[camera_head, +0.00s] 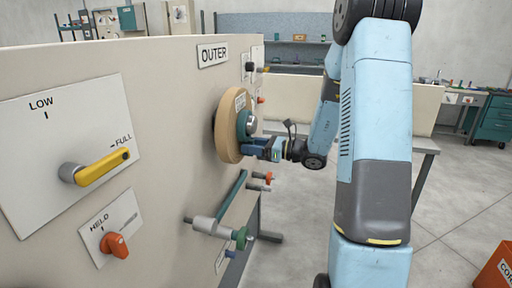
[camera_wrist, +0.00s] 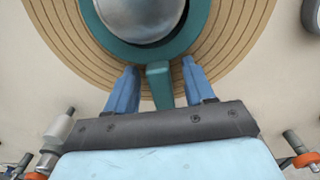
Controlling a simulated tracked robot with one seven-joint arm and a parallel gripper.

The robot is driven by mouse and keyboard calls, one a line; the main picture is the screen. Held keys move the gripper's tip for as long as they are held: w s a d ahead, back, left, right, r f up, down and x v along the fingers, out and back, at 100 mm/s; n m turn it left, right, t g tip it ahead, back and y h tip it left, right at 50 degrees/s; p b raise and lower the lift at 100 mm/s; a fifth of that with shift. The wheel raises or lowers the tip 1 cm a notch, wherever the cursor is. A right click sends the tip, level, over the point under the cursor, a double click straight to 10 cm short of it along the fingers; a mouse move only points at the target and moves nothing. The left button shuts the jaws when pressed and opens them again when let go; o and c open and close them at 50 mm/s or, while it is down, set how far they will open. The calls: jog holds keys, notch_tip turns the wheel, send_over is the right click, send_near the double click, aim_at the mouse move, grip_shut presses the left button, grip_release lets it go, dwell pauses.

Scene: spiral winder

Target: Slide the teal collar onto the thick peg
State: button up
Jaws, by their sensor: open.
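The teal collar (camera_wrist: 198,25) is a ring with a short tab (camera_wrist: 159,84) at its lower side. It surrounds the thick, rounded silver peg (camera_wrist: 142,15) at the middle of the grooved tan disc (camera_wrist: 70,32). In the head view the collar (camera_head: 241,124) sits close to the disc face, and the silver peg (camera_head: 250,122) sticks out through it. My gripper (camera_wrist: 160,72) is open, with one blue finger on each side of the tab. My gripper (camera_head: 256,145) shows at the disc's lower right in the head view.
A grey spindle (camera_head: 210,227) juts out below the disc. Floor at right is mostly clear.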

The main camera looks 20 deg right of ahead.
jog(key=shift+c, duration=0.5)
grip_shut()
jog(key=shift+c, duration=2.1)
grip_release()
grip_shut()
jog(key=shift+r, duration=0.2)
